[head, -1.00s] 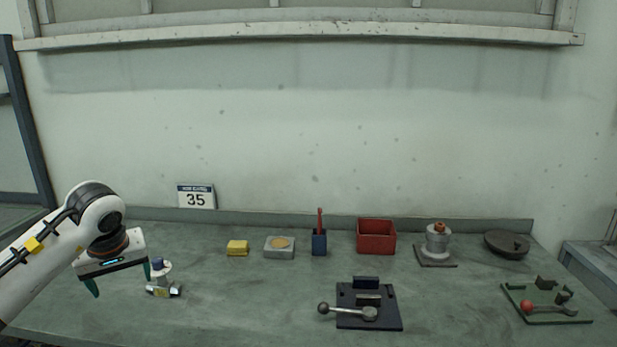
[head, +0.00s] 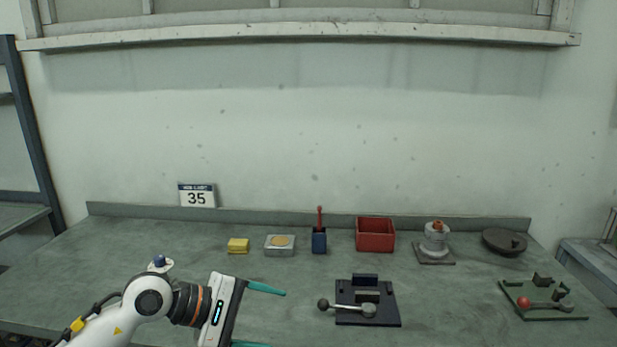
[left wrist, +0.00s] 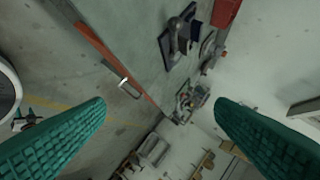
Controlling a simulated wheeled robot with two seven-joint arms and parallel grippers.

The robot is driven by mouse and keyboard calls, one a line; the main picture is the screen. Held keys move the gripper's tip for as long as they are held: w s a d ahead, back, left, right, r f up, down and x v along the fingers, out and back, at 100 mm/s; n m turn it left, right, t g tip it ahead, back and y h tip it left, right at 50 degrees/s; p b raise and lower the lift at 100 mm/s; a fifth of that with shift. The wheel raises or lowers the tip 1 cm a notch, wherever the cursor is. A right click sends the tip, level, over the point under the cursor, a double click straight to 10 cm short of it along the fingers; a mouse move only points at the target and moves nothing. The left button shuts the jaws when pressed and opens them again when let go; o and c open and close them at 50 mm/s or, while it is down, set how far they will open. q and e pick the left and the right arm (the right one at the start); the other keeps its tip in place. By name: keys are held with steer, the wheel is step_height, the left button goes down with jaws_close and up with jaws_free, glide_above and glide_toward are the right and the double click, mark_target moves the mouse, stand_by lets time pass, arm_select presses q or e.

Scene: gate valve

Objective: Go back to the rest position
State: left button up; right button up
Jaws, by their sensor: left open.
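My left gripper (head: 262,316) is open and empty in the head view, low at the front left of the bench. Its two teal fingers are spread apart and point to the right. In the left wrist view the fingers (left wrist: 160,120) stand wide apart with nothing between them. A small fitting with a blue cap (head: 160,264) shows just behind my left arm; its lower part is hidden by the arm. My right gripper is not in view.
The grey bench (head: 250,295) holds a yellow block (head: 238,246), a grey block with a tan disc (head: 280,246), a blue holder (head: 319,241), a red box (head: 375,235), a grey valve body (head: 435,245), a dark round part (head: 504,242), a black lever fixture (head: 367,315) and a green one (head: 540,310).

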arm_select(q)
steer(key=s+d+r+n+t+h, duration=0.35)
steer(key=d+r+n+h, duration=0.2)
steer(key=n+h, duration=0.2)
steer(key=a+r+n+t+y, duration=0.4)
steer(key=n+t, duration=0.5)
steer(key=n, duration=0.6)
steer(key=s+a+f+n+y, duration=0.1)
steer(key=a+f+n+y, duration=0.7)
steer(key=n, duration=0.6)
steer(key=s+a+f+n+y, duration=0.1)
steer(key=a+f+n+y, duration=0.65)
steer(key=n, duration=0.65)
steer(key=s+d+f+n+g, duration=0.1)
steer(key=s+f+n+g, duration=1.05)
steer(key=s+f, duration=0.85)
steer(key=s+f+m+g, duration=0.1)
steer(key=s+f, duration=0.1)
steer(key=f, duration=1)
steer(key=s+f+m+g, duration=0.1)
steer(key=s+f+g, duration=0.1)
steer(key=f, duration=1.1)
steer(key=s+a+f+g, duration=0.1)
steer(key=s+a+f, duration=0.1)
steer(key=s+f, duration=1.2)
steer(key=shift+s+a+f, duration=0.35)
steer(key=shift+s+f, duration=0.05)
steer(key=shift+s, duration=0.35)
